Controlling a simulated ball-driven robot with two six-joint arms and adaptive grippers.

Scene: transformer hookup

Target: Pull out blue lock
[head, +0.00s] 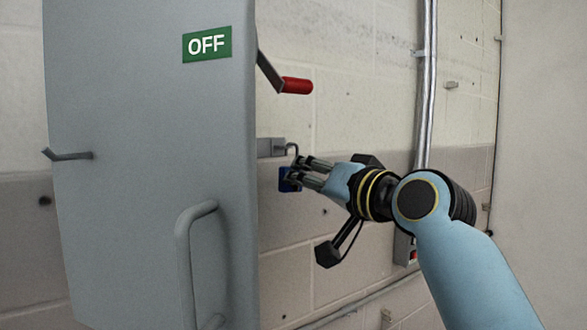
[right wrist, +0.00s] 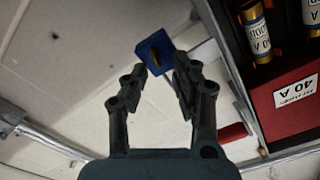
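The blue lock (head: 286,181) hangs by its grey shackle (head: 293,149) from a metal tab (head: 271,147) at the right edge of the grey box (head: 150,130). In the head view my right gripper (head: 307,171) reaches it from the right and covers part of it. In the right wrist view the blue lock (right wrist: 152,49) shows at the fingertips of my right gripper (right wrist: 157,66), whose fingers stand apart, one on each side. I cannot tell whether they touch the lock. My left gripper is not in view.
A red-gripped lever (head: 297,85) juts from the box above the lock, below a green OFF sign (head: 207,44). The box has a grey handle (head: 186,255). The wrist view shows a red block marked 40 A (right wrist: 291,100) and fuses (right wrist: 256,35). A conduit (head: 425,90) runs up the wall.

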